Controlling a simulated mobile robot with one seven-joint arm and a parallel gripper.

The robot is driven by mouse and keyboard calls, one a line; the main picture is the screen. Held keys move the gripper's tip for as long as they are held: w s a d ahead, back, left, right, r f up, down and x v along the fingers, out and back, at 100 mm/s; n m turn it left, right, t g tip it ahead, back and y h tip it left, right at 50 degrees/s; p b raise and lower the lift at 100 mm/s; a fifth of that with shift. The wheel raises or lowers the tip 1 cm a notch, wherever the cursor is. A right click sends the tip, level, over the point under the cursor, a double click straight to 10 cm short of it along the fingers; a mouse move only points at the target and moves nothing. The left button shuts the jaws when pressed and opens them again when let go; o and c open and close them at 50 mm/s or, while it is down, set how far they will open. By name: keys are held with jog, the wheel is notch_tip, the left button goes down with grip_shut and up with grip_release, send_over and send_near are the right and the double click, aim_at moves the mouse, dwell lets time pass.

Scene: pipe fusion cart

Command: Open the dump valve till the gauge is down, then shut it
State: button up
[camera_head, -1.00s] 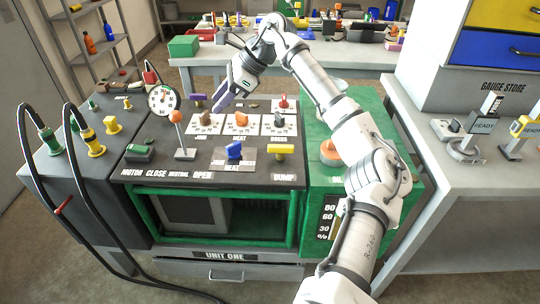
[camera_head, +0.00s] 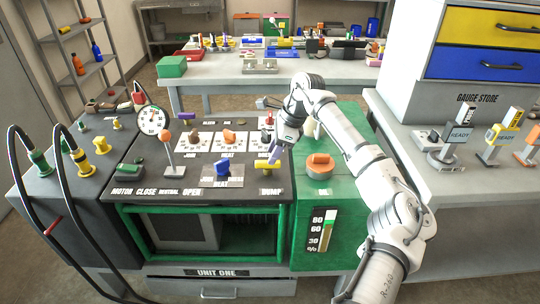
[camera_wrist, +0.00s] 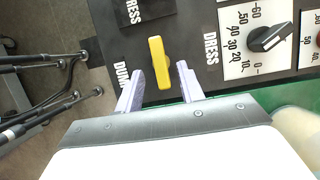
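The dump valve's yellow handle (camera_head: 263,164) sits at the right front of the dark panel above the word DUMP. It lies crosswise in the head view, partly covered by my gripper (camera_head: 274,156). In the wrist view the yellow handle (camera_wrist: 158,60) shows between the two pale purple fingertips of my gripper (camera_wrist: 159,82). The fingers are open, with a gap on each side of the handle. I cannot tell whether they are down at its depth. The round white gauge (camera_head: 153,121) stands at the panel's back left; its needle is too small to read.
An orange knob (camera_head: 319,161) sits on the green housing at right. Black hoses (camera_head: 30,185) loop at left.

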aim_at(268, 167)
jog(key=shift+x, duration=1.5)
grip_shut()
